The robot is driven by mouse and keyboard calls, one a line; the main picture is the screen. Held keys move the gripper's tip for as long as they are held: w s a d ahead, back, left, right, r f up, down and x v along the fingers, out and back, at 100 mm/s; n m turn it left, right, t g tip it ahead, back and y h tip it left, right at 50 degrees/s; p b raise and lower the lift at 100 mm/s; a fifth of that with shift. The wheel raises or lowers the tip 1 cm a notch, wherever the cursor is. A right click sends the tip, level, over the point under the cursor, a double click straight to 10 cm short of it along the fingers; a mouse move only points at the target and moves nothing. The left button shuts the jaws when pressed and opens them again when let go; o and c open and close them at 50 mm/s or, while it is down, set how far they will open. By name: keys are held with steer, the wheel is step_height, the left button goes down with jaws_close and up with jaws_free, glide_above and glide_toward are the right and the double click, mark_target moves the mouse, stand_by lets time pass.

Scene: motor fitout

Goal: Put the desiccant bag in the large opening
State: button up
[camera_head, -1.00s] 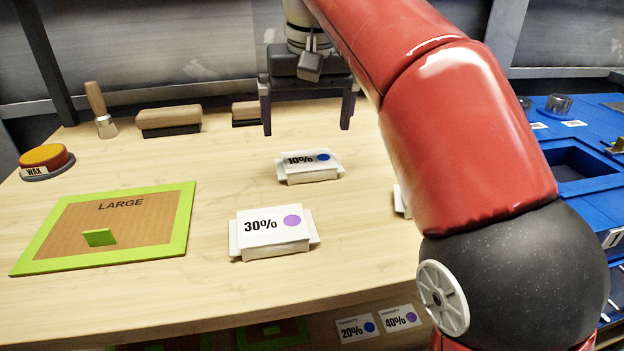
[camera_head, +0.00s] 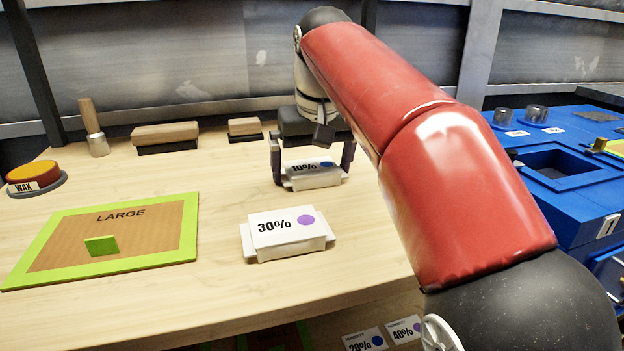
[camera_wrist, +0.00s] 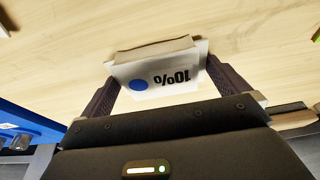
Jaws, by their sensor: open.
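A white desiccant bag marked 10% with a blue dot (camera_head: 314,175) lies on the wooden bench. My gripper (camera_head: 312,178) is lowered over it, open, with one finger on either side of it. In the wrist view the 10% bag (camera_wrist: 158,72) sits between the two dark fingers, and the fingers are not closed on it. A second white bag marked 30% with a purple dot (camera_head: 287,234) lies nearer on the bench. A brown panel with a green border and green tab, marked LARGE (camera_head: 150,226), lies flat at the left. A blue unit (camera_head: 590,205) with a rectangular opening (camera_head: 556,166) stands at the right.
A wax tin (camera_head: 35,178), a wooden-handled brush (camera_head: 93,128) and two wooden blocks (camera_head: 165,134) stand along the back. Bench between panel and bags is clear.

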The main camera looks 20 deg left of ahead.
steer(key=shift+r, duration=0.1)
steer(key=c, duration=1.1)
